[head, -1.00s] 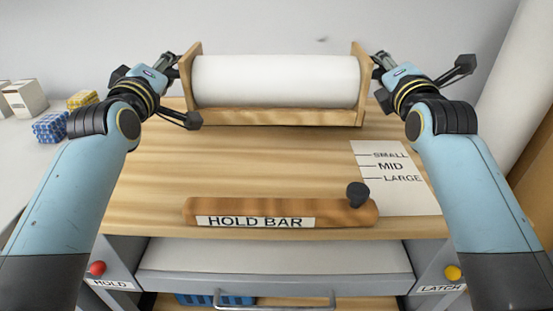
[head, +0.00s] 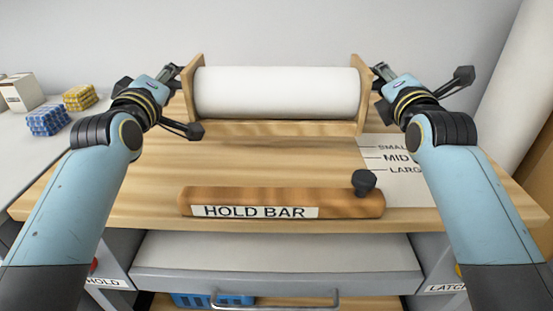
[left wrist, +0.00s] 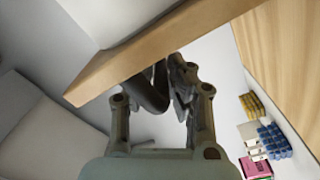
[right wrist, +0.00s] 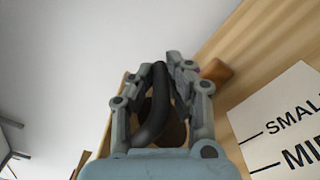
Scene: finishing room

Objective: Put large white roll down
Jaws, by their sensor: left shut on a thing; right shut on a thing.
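The large white roll (head: 277,92) lies level in a wooden cradle with two upright end boards, the left one (head: 192,88) and the right one (head: 363,90). My left gripper (head: 178,74) is at the outer side of the left board, shut on a dark curved handle (left wrist: 150,92). My right gripper (head: 378,74) is at the outer side of the right board, shut on another dark handle (right wrist: 155,105). The cradle is over the back of the wooden bench (head: 130,200). I cannot tell whether its underside touches the bench top.
A wooden hold bar (head: 335,203) with a dark knob (head: 364,182) lies at the front of the bench. A white size sheet (head: 405,180) lies at the right, partly covered. Blue (head: 48,120) and yellow (head: 80,97) packs sit on the left counter. The middle bench is clear.

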